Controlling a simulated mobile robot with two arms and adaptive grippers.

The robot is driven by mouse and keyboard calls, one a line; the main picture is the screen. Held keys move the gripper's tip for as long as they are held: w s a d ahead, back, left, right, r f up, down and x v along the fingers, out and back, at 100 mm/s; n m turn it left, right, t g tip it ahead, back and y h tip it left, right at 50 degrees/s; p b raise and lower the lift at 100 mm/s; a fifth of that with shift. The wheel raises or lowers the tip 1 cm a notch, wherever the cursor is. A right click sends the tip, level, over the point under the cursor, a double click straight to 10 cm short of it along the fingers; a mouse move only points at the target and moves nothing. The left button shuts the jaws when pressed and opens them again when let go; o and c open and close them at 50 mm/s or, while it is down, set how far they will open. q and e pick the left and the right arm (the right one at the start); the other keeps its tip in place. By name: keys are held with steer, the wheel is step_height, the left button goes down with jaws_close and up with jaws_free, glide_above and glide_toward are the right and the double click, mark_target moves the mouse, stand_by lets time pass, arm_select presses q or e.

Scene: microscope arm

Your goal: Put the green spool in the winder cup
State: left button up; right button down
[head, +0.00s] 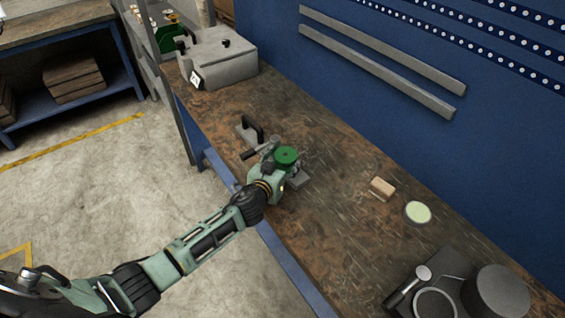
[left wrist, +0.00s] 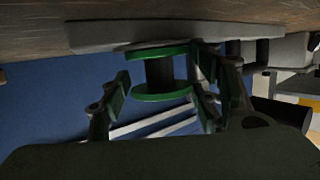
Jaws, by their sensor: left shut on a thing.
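The green spool (head: 287,156) is at the end of my left arm, over the table. In the left wrist view the spool (left wrist: 160,75) shows its two green flanges and dark core between the fingers. My left gripper (head: 276,168) is shut on it. A grey plate (left wrist: 110,36) lies close to the spool's far flange in the wrist view; I cannot tell whether they touch. A grey fixture (head: 299,181) shows beside and partly behind the gripper. I cannot make out the winder cup for certain; the gripper may hide it. My right gripper is not in view.
A black-handled grey piece (head: 249,131) stands just beyond the gripper. A wooden block (head: 382,188) and a pale green round dish (head: 418,212) lie to the right. Dark equipment (head: 497,292) fills the near right corner. A grey case (head: 217,57) stands at the far end.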

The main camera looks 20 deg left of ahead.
arm_select(q)
steer(key=shift+f, duration=0.2)
steer(key=o, duration=1.2)
steer(key=shift+r, duration=0.1)
